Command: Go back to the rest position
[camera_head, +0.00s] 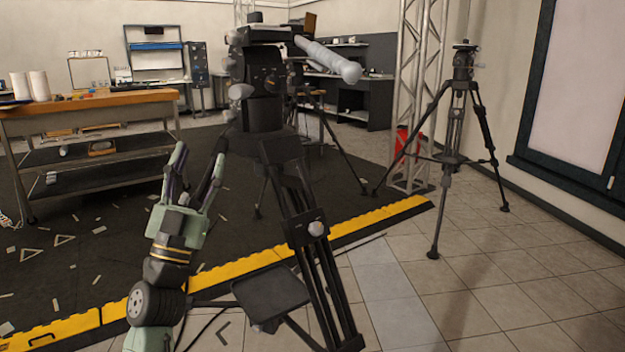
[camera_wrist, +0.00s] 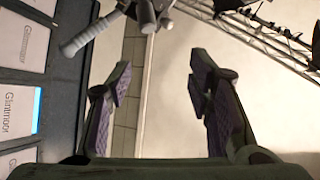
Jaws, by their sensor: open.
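My gripper (camera_head: 199,156) is raised, fingers pointing up, in the lower left of the head view. It appears left of and close to the legs of a large black tripod (camera_head: 262,112); the exact gap cannot be told. The wrist view shows my gripper (camera_wrist: 160,64) from behind, its two purple-padded fingers spread apart. Nothing is held between them. Beyond the fingertips, at the top of the wrist view, is a grey handle (camera_wrist: 90,33) on a dark mount.
A second tripod (camera_head: 460,100) stands at right, beside a metal truss (camera_head: 412,95) and red object (camera_head: 405,141). A wood-topped workbench (camera_head: 95,102) is at left. Small pieces litter the dark mat (camera_head: 60,205) with yellow edging. Tiled floor at right is largely clear.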

